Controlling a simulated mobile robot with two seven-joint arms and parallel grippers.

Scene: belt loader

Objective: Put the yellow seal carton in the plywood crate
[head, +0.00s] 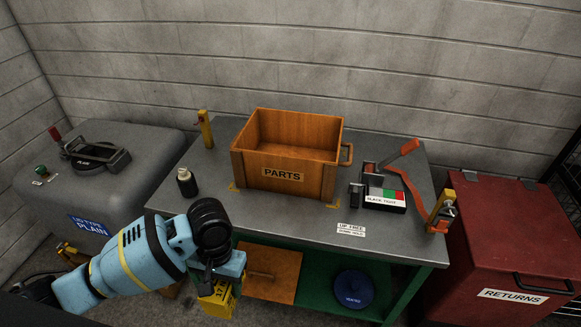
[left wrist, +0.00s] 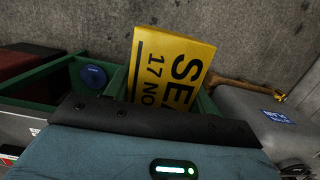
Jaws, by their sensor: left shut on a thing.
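The yellow seal carton (head: 217,300) is in my left gripper (head: 222,272), low in front of the bench's front edge in the head view. In the left wrist view the carton (left wrist: 172,68) fills the middle, with black lettering reading "SEA" and "17 NO". The left gripper is shut on it. The plywood crate (head: 283,176), labelled PARTS, stands on the bench top, open upward, behind and to the right of the gripper. The part of its floor I can see is bare. My right gripper is not in view.
A red RETURNS bin (head: 505,245) stands right. A grey machine (head: 140,150) stands left. The bench front middle is clear.

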